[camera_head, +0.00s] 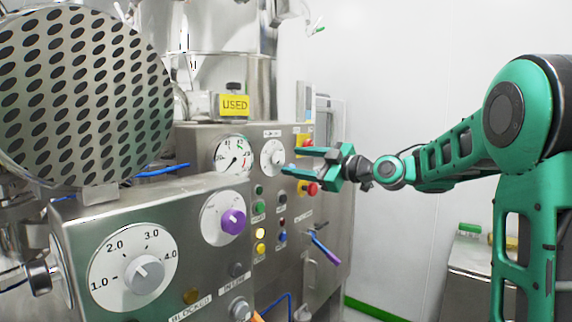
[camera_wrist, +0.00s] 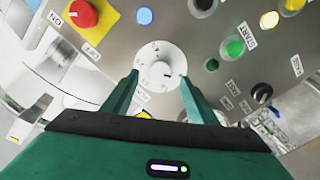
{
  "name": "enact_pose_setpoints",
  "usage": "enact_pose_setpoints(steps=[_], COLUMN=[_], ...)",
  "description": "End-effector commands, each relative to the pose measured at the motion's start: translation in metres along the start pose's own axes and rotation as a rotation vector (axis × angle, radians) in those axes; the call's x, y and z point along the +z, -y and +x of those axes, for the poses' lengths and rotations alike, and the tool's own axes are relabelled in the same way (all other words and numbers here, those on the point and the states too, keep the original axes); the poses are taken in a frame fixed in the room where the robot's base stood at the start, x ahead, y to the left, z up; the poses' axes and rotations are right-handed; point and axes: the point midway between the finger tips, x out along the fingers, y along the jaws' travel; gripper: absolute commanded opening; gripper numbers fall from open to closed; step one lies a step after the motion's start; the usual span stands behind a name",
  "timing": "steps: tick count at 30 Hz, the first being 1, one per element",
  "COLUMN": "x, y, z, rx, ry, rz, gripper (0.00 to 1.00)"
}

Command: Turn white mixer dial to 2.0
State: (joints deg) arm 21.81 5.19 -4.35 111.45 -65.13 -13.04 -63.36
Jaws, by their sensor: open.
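The white dial (camera_head: 272,156) is a small round white plate with a pale knob on the upper right of the steel panel. In the wrist view, the white dial (camera_wrist: 172,52) lies straight ahead, with its knob (camera_wrist: 159,73) framed between the fingertips. My gripper (camera_head: 291,161) is open, with its fingers pointing left toward the dial from the right. In the wrist view, my open gripper (camera_wrist: 161,77) has one finger on each side of the knob. I see no firm contact. The dial's numbers and setting are too small to read.
A larger dial with a grey knob (camera_head: 145,274), a purple knob (camera_head: 233,221) and a gauge (camera_head: 234,156) sit left of the white dial. A red stop button (camera_head: 311,188) and several coloured buttons lie close below.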

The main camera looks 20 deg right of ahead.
Motion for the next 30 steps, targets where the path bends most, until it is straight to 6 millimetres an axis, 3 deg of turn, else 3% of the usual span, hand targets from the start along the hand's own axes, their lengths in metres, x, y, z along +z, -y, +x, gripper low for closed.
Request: enact_pose_setpoints(steps=[3, 9, 21, 27, 30], x=[-0.001, 0.0, 0.0, 0.0, 0.004], y=[0.001, 0.001, 0.001, 0.001, -0.004], z=[0.021, 0.043, 0.049, 0.049, 0.044], rx=[-0.004, -0.003, -0.001, -0.001, 0.0], ry=[-0.002, -0.001, 0.001, 0.001, 0.003], rz=[0.001, 0.002, 0.002, 0.002, 0.002], gripper=[0.53, 0.53, 0.53, 0.11, 0.12])
